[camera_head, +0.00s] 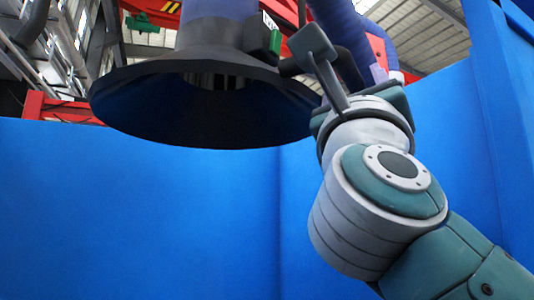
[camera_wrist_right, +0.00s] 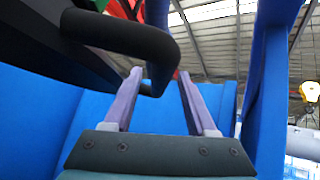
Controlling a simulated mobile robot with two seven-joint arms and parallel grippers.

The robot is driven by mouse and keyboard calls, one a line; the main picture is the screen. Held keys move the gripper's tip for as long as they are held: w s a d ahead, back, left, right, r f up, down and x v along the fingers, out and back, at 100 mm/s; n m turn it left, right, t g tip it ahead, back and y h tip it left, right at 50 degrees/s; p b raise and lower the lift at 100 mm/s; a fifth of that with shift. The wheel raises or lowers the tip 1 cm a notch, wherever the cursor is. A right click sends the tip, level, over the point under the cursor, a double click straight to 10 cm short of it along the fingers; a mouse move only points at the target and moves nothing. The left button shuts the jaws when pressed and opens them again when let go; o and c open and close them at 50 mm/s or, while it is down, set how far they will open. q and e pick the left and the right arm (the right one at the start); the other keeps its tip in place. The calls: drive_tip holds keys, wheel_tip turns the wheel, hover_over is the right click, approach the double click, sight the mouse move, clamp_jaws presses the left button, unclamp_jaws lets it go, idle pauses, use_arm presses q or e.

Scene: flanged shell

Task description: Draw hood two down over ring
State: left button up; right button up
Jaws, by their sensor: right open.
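A hood (camera_head: 205,100) hangs at the top of the head view, a wide black flared cone with its open rim facing down. A black bar handle (camera_wrist_right: 120,35) comes off its side and bends down in the right wrist view. My right gripper (camera_head: 382,72) is up beside the hood's right side, partly hidden by its own wrist. In the right wrist view my gripper (camera_wrist_right: 158,78) is open, with two lilac fingers apart. The bent end of the handle shows between them; I cannot tell its depth. No ring shows in either view. My left gripper is not in view.
Blue walls (camera_head: 140,200) stand behind and at the right. A thick blue-violet hose (camera_head: 215,12) rises from the hood. A green block (camera_head: 262,38) sits on the hood's right side. Red framework (camera_head: 60,108) stands behind. The space below the hood looks clear.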

drive_tip(key=shift+w+d+r, duration=0.15)
drive_tip(key=shift+w+r, duration=0.1)
drive_tip(key=shift+w, duration=0.1)
clamp_jaws()
idle(1.2)
